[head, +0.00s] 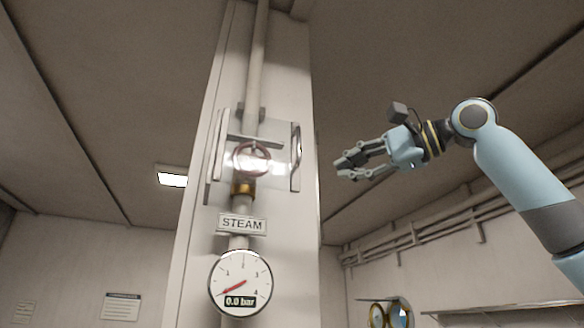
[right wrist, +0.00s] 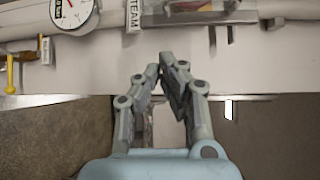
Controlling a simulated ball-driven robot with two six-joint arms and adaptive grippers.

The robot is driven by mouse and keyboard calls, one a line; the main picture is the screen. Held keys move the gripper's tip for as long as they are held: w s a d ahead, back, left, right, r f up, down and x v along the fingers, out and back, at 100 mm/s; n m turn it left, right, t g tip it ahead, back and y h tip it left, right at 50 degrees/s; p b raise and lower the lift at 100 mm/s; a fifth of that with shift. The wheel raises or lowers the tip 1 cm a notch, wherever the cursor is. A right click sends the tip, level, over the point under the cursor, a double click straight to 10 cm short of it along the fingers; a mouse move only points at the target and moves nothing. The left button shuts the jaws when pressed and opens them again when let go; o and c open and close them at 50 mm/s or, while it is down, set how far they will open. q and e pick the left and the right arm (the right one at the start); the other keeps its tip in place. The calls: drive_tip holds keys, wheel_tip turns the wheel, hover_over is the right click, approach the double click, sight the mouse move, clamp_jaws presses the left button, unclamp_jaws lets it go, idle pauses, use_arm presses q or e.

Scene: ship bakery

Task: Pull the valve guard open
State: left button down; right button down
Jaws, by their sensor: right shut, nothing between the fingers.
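The valve guard (head: 277,163) is a clear pane on the pale column in the head view. It stands across the front of a dull red valve wheel (head: 251,159) and appears shut. A vertical grey handle (head: 296,157) runs along its right edge. My right gripper (head: 340,169) is to the right of the handle, apart from it, with its fingertips pointing left toward the column. It is shut and empty. In the right wrist view its fingertips (right wrist: 161,62) nearly meet, and the guard is hard to make out there. My left gripper is not in view.
A STEAM sign (head: 241,224) and a round gauge (head: 240,284) reading 0.0 bar sit below the valve. A vertical pipe (head: 257,70) runs above it. Wall pipes (head: 420,225) and a shelf (head: 510,308) are at the right. The space between gripper and handle is clear.

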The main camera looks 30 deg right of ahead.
wheel_tip(320, 180, up, 3)
drive_tip(key=s+d+t, duration=0.1)
drive_tip(key=s+d, duration=0.1)
drive_tip(key=s, duration=0.1)
drive_tip(key=w+a+p, duration=0.7)
drive_tip(key=shift+w, duration=0.2)
drive_tip(key=shift+s, duration=0.1)
